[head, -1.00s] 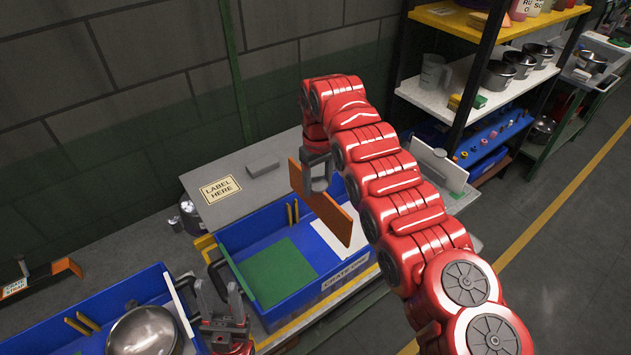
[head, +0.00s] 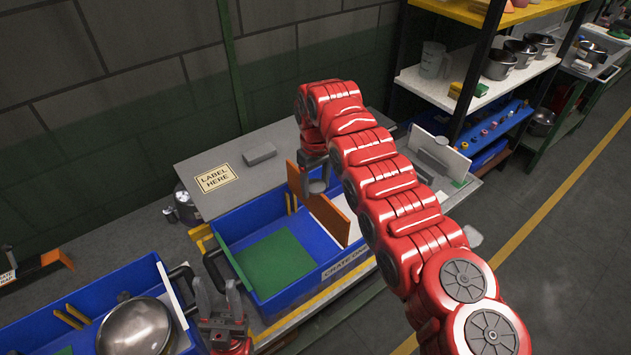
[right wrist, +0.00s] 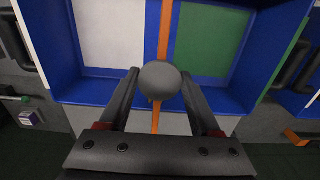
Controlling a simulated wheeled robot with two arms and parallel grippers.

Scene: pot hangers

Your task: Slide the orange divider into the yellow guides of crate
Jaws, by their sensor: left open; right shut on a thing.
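The orange divider (head: 325,214) is an upright flat panel above the blue crate (head: 328,265), near the line between its green and white floor areas. My right gripper (head: 316,180) is shut on the divider's grey handle; its round knob (right wrist: 160,82) sits between the fingers in the right wrist view. The divider shows there as a narrow orange strip (right wrist: 165,30). Yellow guides (head: 291,203) stand on the crate's back wall, just left of the divider; the front guides are hidden. I cannot tell whether the divider touches the guides. My left gripper (head: 218,298) is open and empty beside the crate's left end.
A second blue crate (head: 135,280) with a metal pot lid (head: 137,328) stands at lower left. Behind the crate is a grey surface with a "LABEL HERE" plate (head: 215,179) and a grey block (head: 259,153). A shelf with pots (head: 500,75) stands at right.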

